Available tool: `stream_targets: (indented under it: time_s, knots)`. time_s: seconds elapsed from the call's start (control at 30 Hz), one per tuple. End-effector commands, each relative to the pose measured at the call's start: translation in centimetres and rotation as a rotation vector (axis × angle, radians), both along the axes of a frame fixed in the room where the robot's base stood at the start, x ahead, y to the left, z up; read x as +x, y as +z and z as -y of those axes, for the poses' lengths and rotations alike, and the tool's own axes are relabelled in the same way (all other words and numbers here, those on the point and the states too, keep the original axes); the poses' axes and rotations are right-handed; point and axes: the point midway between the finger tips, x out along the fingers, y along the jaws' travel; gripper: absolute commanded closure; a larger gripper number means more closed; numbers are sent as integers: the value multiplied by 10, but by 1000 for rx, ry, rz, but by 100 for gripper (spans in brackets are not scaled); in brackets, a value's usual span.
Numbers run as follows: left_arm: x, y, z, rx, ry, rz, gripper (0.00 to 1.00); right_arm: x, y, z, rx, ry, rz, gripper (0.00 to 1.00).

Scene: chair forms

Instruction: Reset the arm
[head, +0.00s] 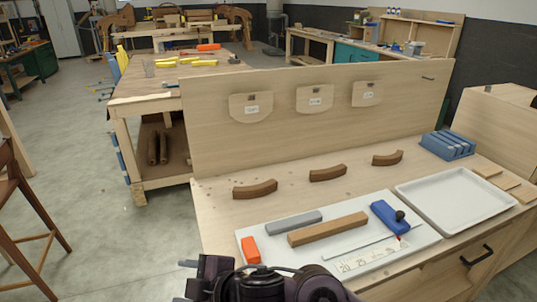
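Dark parts of my own arm (262,283) show at the bottom edge, left of centre, in front of the workbench. I cannot tell which arm they belong to. No fingertips of either gripper can be made out. Three curved brown wooden pieces lie in a row on the workbench: the left one (255,189), the middle one (328,173) and the right one (388,159). All three lie apart from my arm parts.
A white board (421,236) holds an orange block (250,249), a grey bar (293,222), a wooden bar (327,229) and a blue plane (388,216). An empty white tray (456,199) and blue blocks (447,146) lie right. A wooden chair (22,209) stands left.

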Motion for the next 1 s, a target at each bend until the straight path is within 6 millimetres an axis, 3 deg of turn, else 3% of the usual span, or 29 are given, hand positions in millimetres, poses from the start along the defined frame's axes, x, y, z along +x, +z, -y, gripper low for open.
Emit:
stream_targets:
  time_s: [0.17,0.27,0.37,0.5,0.6,0.8,1.0]
  knots:
    - [2,0,1,-1,0,3,64,21,7,53,131,-355,-156,48]
    - [3,0,1,-1,0,5,64,28,-8,103,153,-573,-273,48]
    - [3,0,1,-1,0,5,64,24,-33,160,144,-791,-407,48]
    - [3,0,1,-1,0,5,64,-1,-69,229,98,-1033,-577,48]
    - [3,0,1,-1,0,5,64,-22,-88,264,62,-1152,-670,48]
    - [3,0,1,-1,0,5,64,-65,-114,315,-4,-1330,-817,48]
    - [2,0,1,-2,-1,4,64,-103,-135,350,-68,-1458,-934,48]
